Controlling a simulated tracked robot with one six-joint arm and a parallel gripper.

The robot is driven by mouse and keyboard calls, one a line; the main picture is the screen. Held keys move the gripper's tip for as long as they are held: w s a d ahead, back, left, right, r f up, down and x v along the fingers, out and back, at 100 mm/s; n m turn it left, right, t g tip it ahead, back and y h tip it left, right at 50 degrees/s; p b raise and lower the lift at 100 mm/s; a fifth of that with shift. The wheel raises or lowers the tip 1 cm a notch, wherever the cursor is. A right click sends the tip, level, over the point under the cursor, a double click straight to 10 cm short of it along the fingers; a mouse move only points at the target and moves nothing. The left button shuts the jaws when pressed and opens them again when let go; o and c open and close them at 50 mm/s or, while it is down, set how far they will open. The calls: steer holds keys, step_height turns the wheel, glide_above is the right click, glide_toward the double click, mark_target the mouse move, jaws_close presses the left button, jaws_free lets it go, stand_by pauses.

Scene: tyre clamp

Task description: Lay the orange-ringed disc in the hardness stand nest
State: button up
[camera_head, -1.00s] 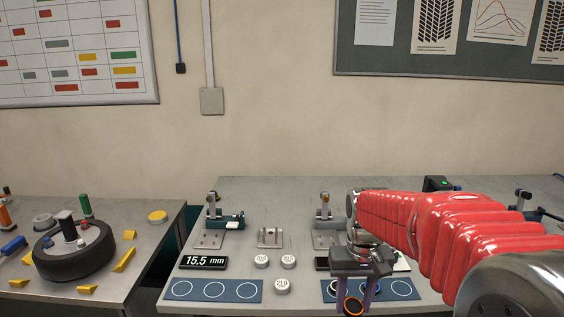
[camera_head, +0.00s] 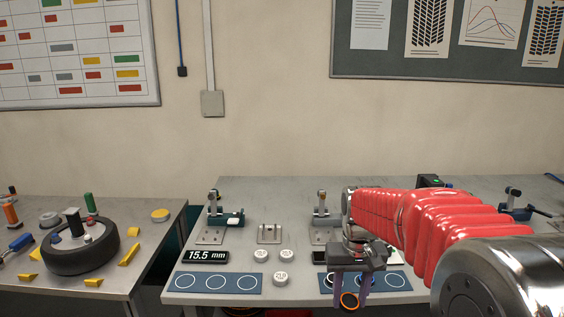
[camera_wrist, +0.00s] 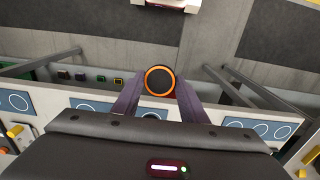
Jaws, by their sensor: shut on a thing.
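The orange-ringed disc (camera_head: 349,300) is dark with a bright orange rim. It is between the fingertips of my gripper (camera_head: 357,297), in front of the bench's front edge in the head view. In the wrist view the disc (camera_wrist: 159,81) shows face-on between the two purple fingers (camera_wrist: 157,92), which are shut on it. Several small clamp stands are on the bench, among them one at left (camera_head: 213,215) and one behind my wrist (camera_head: 322,213). I cannot tell which is the hardness stand, and its nest is not clearly visible; my arm hides part of the bench.
A blue mat with white circles (camera_head: 215,283) lies at front left, and another (camera_head: 396,281) lies partly behind my gripper. A 15.5 mm display (camera_head: 206,256) and several white weights (camera_head: 280,279) stand on the bench. A tyre (camera_head: 80,249) lies on the left table.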

mark_target(343, 298)
steer(key=w+f, duration=0.5)
steer(key=f, duration=0.5)
steer(key=shift+w+a+f, duration=0.15)
steer(key=shift+w+f, duration=0.05)
steer(key=shift+r, duration=0.15)
